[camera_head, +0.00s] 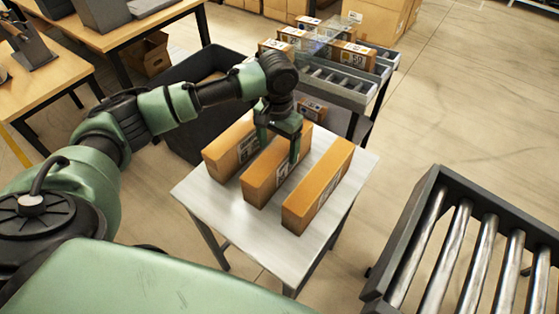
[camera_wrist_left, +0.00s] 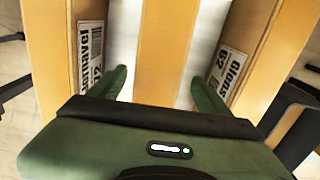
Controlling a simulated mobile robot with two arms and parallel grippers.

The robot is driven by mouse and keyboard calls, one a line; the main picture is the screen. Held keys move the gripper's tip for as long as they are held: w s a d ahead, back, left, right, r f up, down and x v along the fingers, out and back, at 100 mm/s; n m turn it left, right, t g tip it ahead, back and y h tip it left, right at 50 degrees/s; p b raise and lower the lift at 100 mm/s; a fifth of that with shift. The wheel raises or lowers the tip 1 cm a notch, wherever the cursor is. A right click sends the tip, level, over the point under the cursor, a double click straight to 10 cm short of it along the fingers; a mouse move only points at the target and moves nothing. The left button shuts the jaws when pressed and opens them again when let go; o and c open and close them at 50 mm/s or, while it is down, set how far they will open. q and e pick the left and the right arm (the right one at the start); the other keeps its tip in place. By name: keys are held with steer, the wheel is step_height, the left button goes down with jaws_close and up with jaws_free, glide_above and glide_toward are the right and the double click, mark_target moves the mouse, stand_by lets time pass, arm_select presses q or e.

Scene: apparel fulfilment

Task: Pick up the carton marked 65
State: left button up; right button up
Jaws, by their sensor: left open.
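Three long brown cartons stand side by side on a small white table (camera_head: 205,193): a left one (camera_head: 222,147), a middle one (camera_head: 262,178) and a right one (camera_head: 322,182). My left gripper (camera_head: 278,145) is open, its fingers pointing down on either side of the middle carton. In the left wrist view the middle carton (camera_wrist_left: 167,45) runs between the two open fingers (camera_wrist_left: 163,80), with gaps beside it. The middle carton's label is partly hidden in the head view; I cannot make out a 65.
A grey roller rack (camera_head: 345,90) with several labelled cartons stands behind the table. A dark bin (camera_head: 180,80) is behind my left arm. A roller conveyor (camera_head: 400,245) is at the lower right. Wooden desks (camera_head: 55,85) are at the upper left. Open floor lies right of the table.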

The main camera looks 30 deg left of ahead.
arm_select(q)
steer(key=shift+d+f+p, duration=0.15)
steer(key=shift+f+p, duration=0.3)
steer(key=shift+f, duration=2.05)
steer(key=shift+w+r, duration=0.1)
jaws_close()
